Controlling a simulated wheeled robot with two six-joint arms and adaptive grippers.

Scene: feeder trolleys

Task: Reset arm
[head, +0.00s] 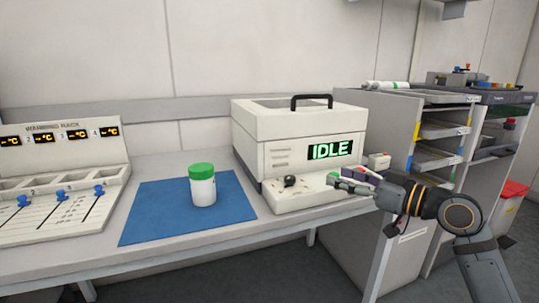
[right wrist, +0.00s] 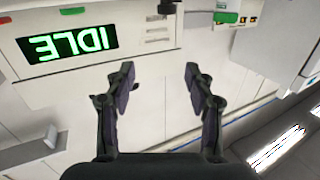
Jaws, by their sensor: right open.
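My right gripper (head: 341,180) reaches in from the right, in front of the white box-shaped machine (head: 305,122) near its lower right front. The gripper is open, and nothing is held between its fingers in the right wrist view (right wrist: 159,82). The machine's display (head: 330,149) reads IDLE in green, and it also shows in the right wrist view (right wrist: 53,43), upside down. The fingertips overlap the machine's front ledge in the head view; I cannot tell whether they touch it. My left gripper is not in view.
A white jar with a green lid (head: 202,185) stands upright on a blue mat (head: 150,211). A warming rack (head: 60,150) with blue-knobbed sliders stands at the left. Shelving trolleys (head: 385,120) stand at the right. The bench front right of the mat is clear.

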